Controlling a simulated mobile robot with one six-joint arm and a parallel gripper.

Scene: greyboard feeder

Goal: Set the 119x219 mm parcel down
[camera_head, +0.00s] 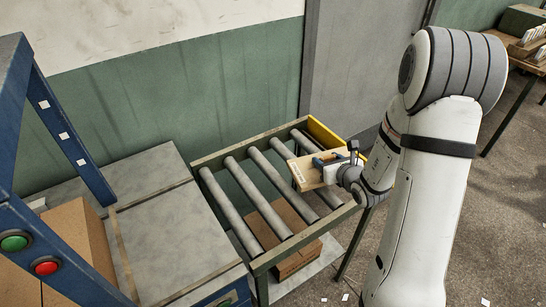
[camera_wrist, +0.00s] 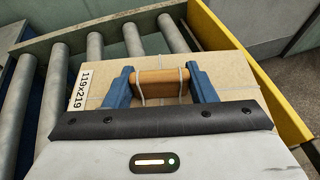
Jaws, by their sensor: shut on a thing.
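The parcel is a flat cardboard box (camera_head: 306,177) with a white label; in the wrist view the label on the parcel (camera_wrist: 83,88) reads 119x219. String runs over its top to a wooden handle (camera_wrist: 158,77). My gripper (camera_wrist: 160,82) is shut on this handle, with one blue finger at each end. In the head view my gripper (camera_head: 326,161) and the parcel are over the right part of the roller conveyor (camera_head: 262,188). I cannot tell whether the parcel touches the rollers. The parcel's underside is hidden.
A yellow end stop (camera_head: 324,134) closes the conveyor's far right end. Bare rollers lie left of the parcel. A brown box (camera_head: 297,262) sits on a shelf below. A grey table (camera_head: 165,235) adjoins at left, with a blue frame (camera_head: 55,125) carrying green and red buttons.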

